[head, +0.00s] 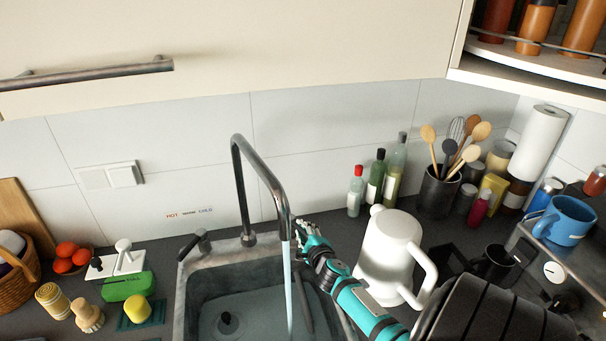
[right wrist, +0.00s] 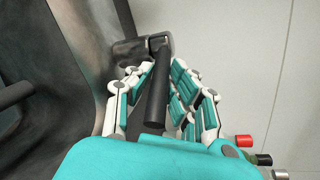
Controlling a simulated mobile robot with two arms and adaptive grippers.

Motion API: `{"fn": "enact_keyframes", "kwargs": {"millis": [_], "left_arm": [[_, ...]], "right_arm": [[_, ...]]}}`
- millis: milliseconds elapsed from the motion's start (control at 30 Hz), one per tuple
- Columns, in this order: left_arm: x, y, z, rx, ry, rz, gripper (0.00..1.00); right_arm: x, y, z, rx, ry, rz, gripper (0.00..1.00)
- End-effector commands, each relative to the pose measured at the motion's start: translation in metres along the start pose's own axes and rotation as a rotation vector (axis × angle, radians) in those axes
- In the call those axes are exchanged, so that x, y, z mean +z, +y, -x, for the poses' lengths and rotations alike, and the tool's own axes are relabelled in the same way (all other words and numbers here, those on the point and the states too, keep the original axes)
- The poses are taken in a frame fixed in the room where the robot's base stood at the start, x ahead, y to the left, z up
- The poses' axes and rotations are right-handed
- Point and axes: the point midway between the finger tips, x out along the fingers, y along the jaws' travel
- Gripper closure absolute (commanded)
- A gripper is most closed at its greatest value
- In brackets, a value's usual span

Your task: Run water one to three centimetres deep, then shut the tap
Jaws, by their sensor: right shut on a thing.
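The metal tap (head: 238,170) arches over the sink (head: 182,300), and a stream of water (head: 288,285) falls from its spout. Water (head: 255,308) covers the sink bottom; I cannot tell its depth exactly. A small dark knob-like piece (head: 228,322) sits in the water. My right gripper (head: 308,236) is at the back right of the sink, beside the spout. In the right wrist view its fingers (right wrist: 160,98) are shut around a black lever (right wrist: 158,85) on a dark metal base (right wrist: 143,48). The fingers hide this lever in the head view. My left gripper is not in view.
A black handle (head: 193,244) stands at the sink's back left. A white jug (head: 388,250) is close to my right arm. Bottles (head: 375,180) stand behind it.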

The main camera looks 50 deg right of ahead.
Motion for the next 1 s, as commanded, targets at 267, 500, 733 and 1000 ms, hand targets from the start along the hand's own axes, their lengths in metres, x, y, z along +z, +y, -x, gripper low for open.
{"fn": "enact_keyframes", "kwargs": {"millis": [267,500,733,1000], "left_arm": [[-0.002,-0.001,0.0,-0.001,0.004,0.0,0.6],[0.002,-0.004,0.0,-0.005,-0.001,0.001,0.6],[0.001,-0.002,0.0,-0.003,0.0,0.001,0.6],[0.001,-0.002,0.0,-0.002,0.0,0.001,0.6]], "right_arm": [[0.001,0.0,0.0,0.0,-0.002,0.002,0.6],[0.001,0.001,0.002,0.0,-0.001,0.003,0.6],[0.0,0.001,0.034,0.002,-0.002,0.005,0.6],[0.0,0.001,0.092,0.003,-0.001,0.003,0.6]]}}
